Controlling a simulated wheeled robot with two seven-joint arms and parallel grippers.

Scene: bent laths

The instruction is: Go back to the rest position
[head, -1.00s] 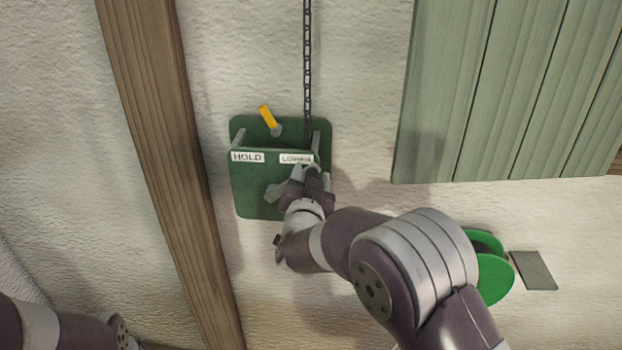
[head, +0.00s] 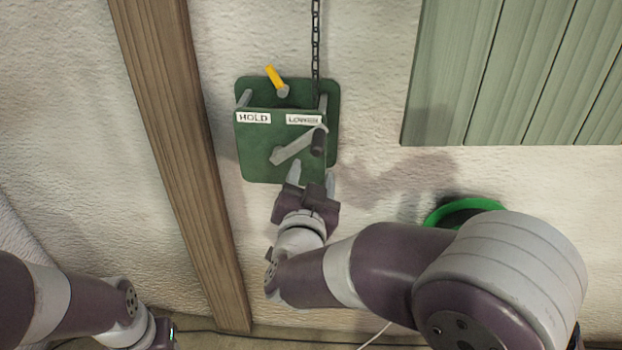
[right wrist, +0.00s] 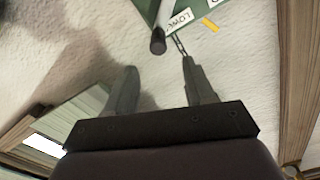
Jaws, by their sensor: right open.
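My right gripper (head: 311,178) is open and empty, just below the lower edge of a green winch box (head: 260,150) on the wall. In the right wrist view its two fingers (right wrist: 160,90) are apart with nothing between them. The box carries a grey crank lever (head: 297,147) with a dark knob, which points up and right towards the LOWER label (head: 303,119). The knob (right wrist: 158,42) shows just ahead of the fingers, apart from them. My left arm shows at the lower left of the head view; its fingers are not visible.
A HOLD label (head: 253,118) and a yellow-handled lever (head: 276,78) are on the box. A chain (head: 316,45) runs up from it. A wooden post (head: 175,130) stands at left, green boards (head: 490,75) at upper right. A green reel (head: 440,212) is partly hidden behind my right arm.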

